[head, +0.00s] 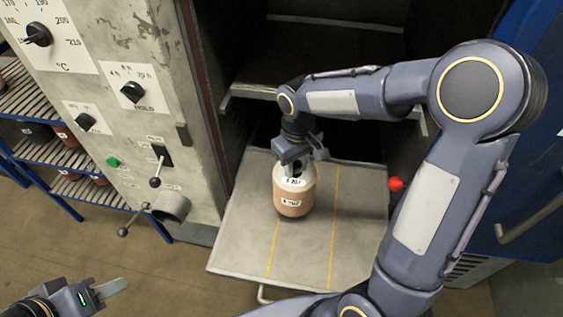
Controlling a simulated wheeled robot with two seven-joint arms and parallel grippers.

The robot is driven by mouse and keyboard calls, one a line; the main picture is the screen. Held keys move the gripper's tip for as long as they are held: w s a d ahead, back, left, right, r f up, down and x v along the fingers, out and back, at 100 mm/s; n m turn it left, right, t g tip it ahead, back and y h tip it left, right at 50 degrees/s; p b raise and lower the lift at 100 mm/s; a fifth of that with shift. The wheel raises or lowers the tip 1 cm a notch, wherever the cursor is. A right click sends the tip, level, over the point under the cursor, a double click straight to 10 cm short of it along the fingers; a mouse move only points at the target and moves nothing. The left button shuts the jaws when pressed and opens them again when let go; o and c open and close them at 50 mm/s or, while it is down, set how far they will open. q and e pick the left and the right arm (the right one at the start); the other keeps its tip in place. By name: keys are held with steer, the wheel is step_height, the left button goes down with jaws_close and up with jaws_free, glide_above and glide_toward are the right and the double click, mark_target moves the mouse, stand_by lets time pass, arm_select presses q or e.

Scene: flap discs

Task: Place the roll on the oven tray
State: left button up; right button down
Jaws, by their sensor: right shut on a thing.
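The roll (293,203) is a brown cylinder with a pale top and white labels. It stands upright over the grey oven tray (235,225), between or near the tray's two yellow lines. I cannot tell whether its base touches the tray. My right gripper (293,168) is at the top of the roll and shut on it. The wrist hides part of the roll's top. My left gripper (108,290) is at the bottom left, away from the tray. Its fingers show only in part, so its opening is unclear.
The oven's control panel (125,60) with knobs and levers stands left of the tray. A pipe end (172,207) sticks out near the tray's left side. A red knob (396,184) is at the right. A blue rack (60,150) stands far left. Bare tray surrounds the roll.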

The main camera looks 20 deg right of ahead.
mark_target(301, 173)
steer(key=shift+s+d+f, duration=0.1)
steer(key=shift+d+f, duration=0.3)
steer(key=shift+f, duration=0.05)
steer(key=f+b, duration=0.3)
steer(key=shift+s+d+f, duration=0.1)
steer(key=shift+s+d, duration=0.05)
steer(key=shift+d, duration=0.15)
steer(key=shift+f, duration=0.2)
steer(key=shift+f+b, duration=0.2)
steer(key=shift+b, duration=0.1)
steer(key=c, duration=1.1)
jaws_free()
